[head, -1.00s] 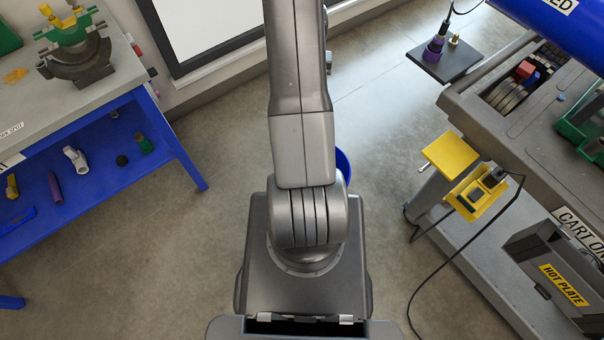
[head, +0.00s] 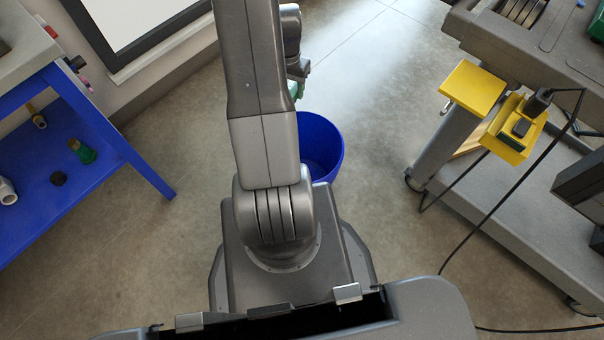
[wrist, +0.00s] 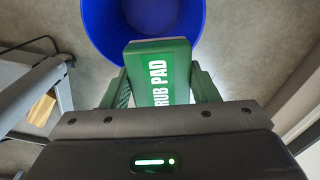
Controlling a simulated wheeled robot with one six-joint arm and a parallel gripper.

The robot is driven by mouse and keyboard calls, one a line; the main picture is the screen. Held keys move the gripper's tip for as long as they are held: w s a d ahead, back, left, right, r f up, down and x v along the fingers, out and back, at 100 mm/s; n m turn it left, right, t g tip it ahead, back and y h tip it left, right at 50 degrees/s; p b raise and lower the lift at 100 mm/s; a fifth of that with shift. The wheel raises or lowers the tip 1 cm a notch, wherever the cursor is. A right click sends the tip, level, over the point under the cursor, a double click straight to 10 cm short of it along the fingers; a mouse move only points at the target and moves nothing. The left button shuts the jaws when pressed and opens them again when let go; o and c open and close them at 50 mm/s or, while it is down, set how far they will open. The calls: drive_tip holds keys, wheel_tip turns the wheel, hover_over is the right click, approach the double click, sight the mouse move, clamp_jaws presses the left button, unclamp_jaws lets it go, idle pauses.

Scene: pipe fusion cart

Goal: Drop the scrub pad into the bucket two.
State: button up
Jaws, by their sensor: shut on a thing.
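The scrub pad (wrist: 158,75) is a green block with white lettering in the wrist view. My gripper (wrist: 160,85) is shut on it, with a green finger on each side. The blue bucket (wrist: 100,25) lies beyond the pad in the wrist view, and the pad's far end overlaps its opening in the picture. In the head view the bucket (head: 325,150) stands on the floor, partly hidden behind my arm. My gripper (head: 296,88) shows only in part there, just above and left of the bucket. No label on the bucket is visible.
A blue workbench (head: 80,140) with items on its shelf stands at the left. A grey cart (head: 520,215) with a yellow holder (head: 515,130) and hanging black cable stands at the right. The floor around the bucket is clear.

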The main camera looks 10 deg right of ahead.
drive_tip(key=s+d+f+m+b, duration=0.2)
drive_tip(key=f+b, duration=0.6)
drive_tip(key=f, duration=0.1)
drive_tip(key=s+d+f+m+b, duration=0.1)
drive_tip(key=s+f+b, duration=0.1)
drive_tip(key=f+b, duration=0.6)
drive_tip(key=shift+d+f+m, duration=0.35)
drive_tip(key=shift+f+m, duration=0.05)
drive_tip(key=shift+f, duration=0.3)
drive_tip(key=shift+s, duration=0.1)
drive_tip(key=o, duration=0.9)
drive_tip(key=shift+o, duration=0.2)
wheel_tip(320, 180, up, 14)
drive_tip(key=p, duration=0.5)
drive_tip(key=shift+f, duration=0.1)
